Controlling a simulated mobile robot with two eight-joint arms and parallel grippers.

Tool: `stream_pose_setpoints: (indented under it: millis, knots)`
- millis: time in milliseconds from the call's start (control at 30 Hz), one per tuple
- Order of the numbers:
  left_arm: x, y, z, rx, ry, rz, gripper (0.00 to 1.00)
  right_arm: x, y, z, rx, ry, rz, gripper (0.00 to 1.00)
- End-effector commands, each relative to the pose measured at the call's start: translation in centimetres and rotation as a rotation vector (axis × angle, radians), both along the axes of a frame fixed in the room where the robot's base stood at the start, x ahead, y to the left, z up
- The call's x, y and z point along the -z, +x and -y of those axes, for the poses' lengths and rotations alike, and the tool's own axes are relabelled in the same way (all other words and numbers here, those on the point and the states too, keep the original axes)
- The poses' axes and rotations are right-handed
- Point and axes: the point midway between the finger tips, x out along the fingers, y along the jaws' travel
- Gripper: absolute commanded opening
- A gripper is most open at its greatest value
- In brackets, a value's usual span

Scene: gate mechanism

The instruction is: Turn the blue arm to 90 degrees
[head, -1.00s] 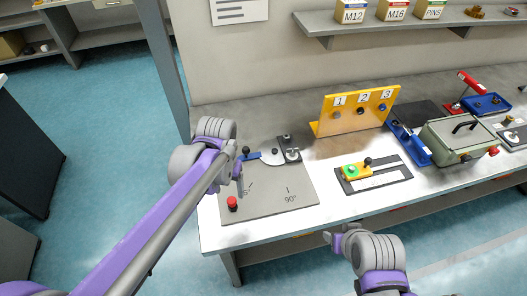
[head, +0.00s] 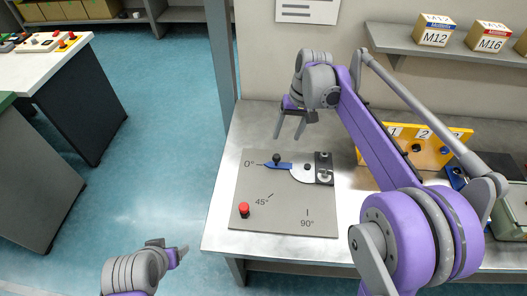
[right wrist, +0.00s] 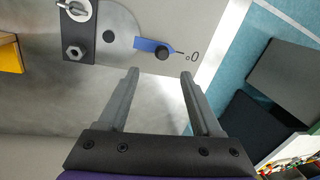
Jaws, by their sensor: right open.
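The blue arm (head: 285,166) lies on a grey plate (head: 262,205) marked 0°, 45° and 90°, and points left at the 0° mark. A black knob (head: 276,158) stands near its tip. In the right wrist view the blue arm (right wrist: 148,44) and its knob (right wrist: 163,53) sit just beyond my fingertips. My right gripper (head: 289,137) is open, fingers pointing down, behind the knob and apart from it; its two spread fingers show in the right wrist view (right wrist: 159,73). My left gripper (head: 180,252) is low in the head view, off the table's front left.
A red knob (head: 244,209) stands at the plate's front left corner. A black bracket with a metal fastener (head: 324,170) sits at the pivot end. A yellow numbered panel (head: 430,150) stands to the right, partly behind my right arm. The wall is close behind.

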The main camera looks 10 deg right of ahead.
Motion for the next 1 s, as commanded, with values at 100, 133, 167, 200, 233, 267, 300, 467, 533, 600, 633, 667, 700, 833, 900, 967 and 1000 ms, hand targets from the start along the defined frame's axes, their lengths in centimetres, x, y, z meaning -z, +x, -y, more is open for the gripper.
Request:
stream_pose_setpoints:
  millis: [100,133,167,200,233,267,300,467,533,600,633,667,700,833,900,967,1000]
  knots:
    - [0.1,-0.1,-0.1,-0.003,0.000,0.007,0.71,0.6,0.3,-0.1,0.000,0.003,-0.006,0.66]
    - [0.1,-0.1,-0.1,-0.003,0.000,0.007,0.71,0.9,0.3,-0.1,0.000,0.003,-0.006,0.66]
    - [0.2,-0.1,-0.1,-0.003,0.000,0.007,0.71,1.2,0.3,-0.2,-0.001,0.003,-0.006,0.66]
    - [0.2,-0.1,-0.1,-0.003,0.000,0.006,0.71,1.8,0.3,-0.3,-0.001,0.002,-0.006,0.66]
    - [0.2,-0.2,-0.1,-0.002,0.000,0.006,0.71,2.3,0.3,-0.4,-0.001,0.002,-0.006,0.66]
    - [0.3,-0.2,-0.1,-0.002,0.000,0.005,0.71,2.8,0.3,-0.5,-0.001,0.002,-0.006,0.66]
    - [0.3,-0.2,-0.1,-0.002,0.000,0.005,0.71,3.6,0.3,-0.7,-0.001,0.002,-0.006,0.66]
    - [0.5,-0.3,-0.1,-0.002,0.000,0.003,0.71,6.7,0.4,-1.3,-0.001,0.002,-0.006,0.66]
    - [0.6,-0.3,-0.1,-0.002,0.000,0.002,0.71,7.8,0.4,-1.5,-0.001,0.002,-0.005,0.66]
    - [0.6,-0.3,0.0,-0.002,0.000,0.002,0.71,8.8,0.4,-1.7,-0.001,0.002,-0.005,0.66]
    - [0.7,-0.3,0.0,-0.002,0.000,0.002,0.71,9.2,0.4,-1.8,-0.001,0.002,-0.005,0.66]
    - [0.7,-0.3,0.0,-0.002,0.000,0.002,0.71,9.5,0.4,-1.8,-0.001,0.002,-0.005,0.66]
    - [0.7,-0.3,-0.1,-0.002,0.000,0.001,0.71,9.9,0.4,-1.9,-0.001,0.001,-0.005,0.66]
    - [0.7,-0.3,0.0,-0.002,0.000,0.001,0.71,10.5,0.4,-2.1,-0.001,0.001,-0.004,0.66]
    - [0.7,-0.3,0.0,-0.002,0.000,0.001,0.71,10.7,0.4,-2.1,-0.001,0.001,-0.004,0.66]
    - [0.7,-0.3,0.0,-0.002,0.000,0.001,0.71,10.7,0.4,-2.1,-0.001,0.001,-0.004,0.66]
    - [0.7,-0.3,0.0,-0.002,0.000,0.001,0.71,10.7,0.4,-2.1,-0.001,0.001,-0.004,0.66]
